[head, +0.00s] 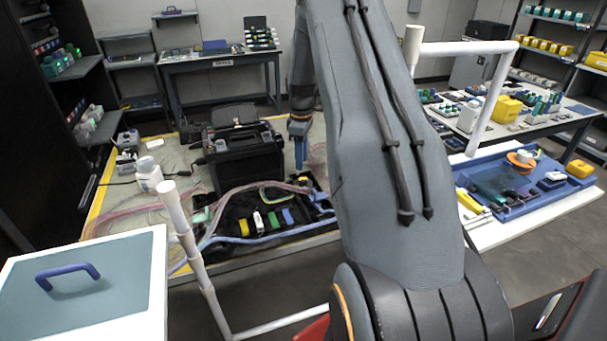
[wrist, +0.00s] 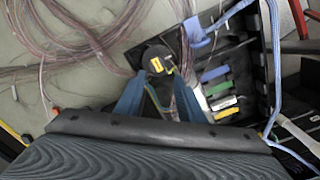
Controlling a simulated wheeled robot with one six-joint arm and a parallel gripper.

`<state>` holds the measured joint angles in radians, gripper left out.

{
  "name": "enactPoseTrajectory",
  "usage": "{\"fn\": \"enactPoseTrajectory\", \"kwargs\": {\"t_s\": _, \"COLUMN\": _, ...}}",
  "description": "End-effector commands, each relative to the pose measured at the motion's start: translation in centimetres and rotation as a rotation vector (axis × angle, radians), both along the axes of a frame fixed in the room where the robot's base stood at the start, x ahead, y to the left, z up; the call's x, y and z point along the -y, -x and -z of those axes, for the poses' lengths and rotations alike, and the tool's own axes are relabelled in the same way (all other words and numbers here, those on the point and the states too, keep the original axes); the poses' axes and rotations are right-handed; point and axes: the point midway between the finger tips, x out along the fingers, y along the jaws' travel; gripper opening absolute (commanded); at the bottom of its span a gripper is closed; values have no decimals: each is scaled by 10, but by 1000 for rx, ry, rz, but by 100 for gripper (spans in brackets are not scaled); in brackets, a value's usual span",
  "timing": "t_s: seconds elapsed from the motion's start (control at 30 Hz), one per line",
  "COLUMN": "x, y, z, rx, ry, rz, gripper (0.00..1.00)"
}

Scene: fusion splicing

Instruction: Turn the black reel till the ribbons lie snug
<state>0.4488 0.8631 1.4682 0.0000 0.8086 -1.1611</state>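The black reel (wrist: 155,58), with a yellow label on its face, shows in the wrist view at the edge of the black splice tray (wrist: 236,58). My gripper (wrist: 158,77) has two blue fingers apart, their tips at the near side of the reel. I cannot tell whether they touch it. Clear pinkish ribbons (wrist: 82,42) lie in loose loops to the left, and some run down between the fingers. In the head view my gripper (head: 300,152) points down at the tray's back edge; the reel cannot be made out there.
Yellow, green and blue blocks (head: 265,219) sit in the tray. A blue tube (head: 262,238) runs along its front. A black case (head: 238,150) stands close behind the tray, and a white bottle (head: 148,174) farther left. White rails (head: 190,240) stand before the table.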

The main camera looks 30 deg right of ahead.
Motion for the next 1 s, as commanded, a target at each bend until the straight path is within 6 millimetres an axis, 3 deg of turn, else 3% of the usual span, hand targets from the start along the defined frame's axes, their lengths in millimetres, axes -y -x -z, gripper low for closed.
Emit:
{"fn": "enactPoseTrajectory", "kwargs": {"t_s": 0.17, "x": 8, "y": -1, "z": 11, "rx": -4, "ry": -2, "rz": -18, "gripper": 35}}
{"fn": "enactPoseTrajectory", "kwargs": {"t_s": 0.6, "x": 7, "y": -1, "z": 67, "rx": -3, "ry": -2, "rz": -17, "gripper": 35}}
{"fn": "enactPoseTrajectory", "kwargs": {"t_s": 1.0, "x": 7, "y": -2, "z": 81, "rx": -2, "ry": -1, "rz": -16, "gripper": 35}}
